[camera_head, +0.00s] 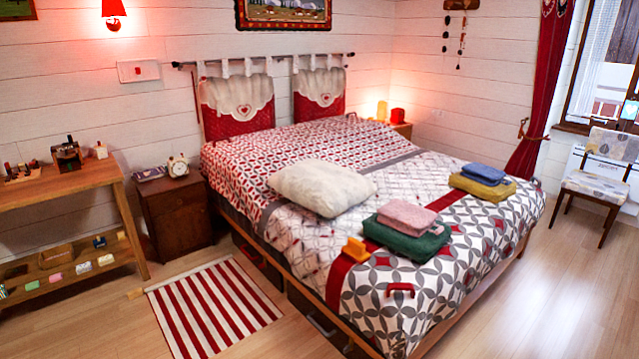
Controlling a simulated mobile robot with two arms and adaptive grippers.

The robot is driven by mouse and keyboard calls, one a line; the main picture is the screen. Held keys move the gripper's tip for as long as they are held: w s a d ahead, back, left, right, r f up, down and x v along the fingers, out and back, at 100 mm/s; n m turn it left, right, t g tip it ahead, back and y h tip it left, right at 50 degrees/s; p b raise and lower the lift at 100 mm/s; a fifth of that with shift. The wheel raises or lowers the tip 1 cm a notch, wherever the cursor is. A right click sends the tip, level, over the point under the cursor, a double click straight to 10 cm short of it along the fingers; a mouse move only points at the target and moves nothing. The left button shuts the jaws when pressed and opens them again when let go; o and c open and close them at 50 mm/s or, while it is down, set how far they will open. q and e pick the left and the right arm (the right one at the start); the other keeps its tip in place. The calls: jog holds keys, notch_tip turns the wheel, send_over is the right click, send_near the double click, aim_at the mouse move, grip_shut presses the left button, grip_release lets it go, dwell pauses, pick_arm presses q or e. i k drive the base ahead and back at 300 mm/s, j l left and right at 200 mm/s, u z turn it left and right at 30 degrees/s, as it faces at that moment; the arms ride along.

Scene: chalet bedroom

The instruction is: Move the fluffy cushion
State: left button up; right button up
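The fluffy cushion (322,187) is cream white and plump. It lies flat on the near left part of the bed (430,182), on the patterned red, white and grey cover, close to the bed's left edge. All of its top shows and nothing lies on it. Neither of my grippers shows in the head view.
On the bed, right of the cushion, lie a pink and green folded stack (408,235), a blue and yellow folded stack (483,181) and an orange object (355,249). A striped rug (213,308), nightstand (178,212) and wooden table (62,188) stand left. A chair (603,178) is right.

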aim_at(329, 190)
jog(key=i+j+u, duration=0.1)
jog(key=i+j, duration=0.15)
jog(key=i, duration=0.15)
jog(key=i+j, duration=0.2)
jog(key=i, duration=0.2)
jog(key=i+j+u, duration=0.15)
jog(key=i, duration=0.25)
jog(key=i+j+u, duration=0.1)
jog(key=i+j, duration=0.15)
jog(key=i, duration=0.2)
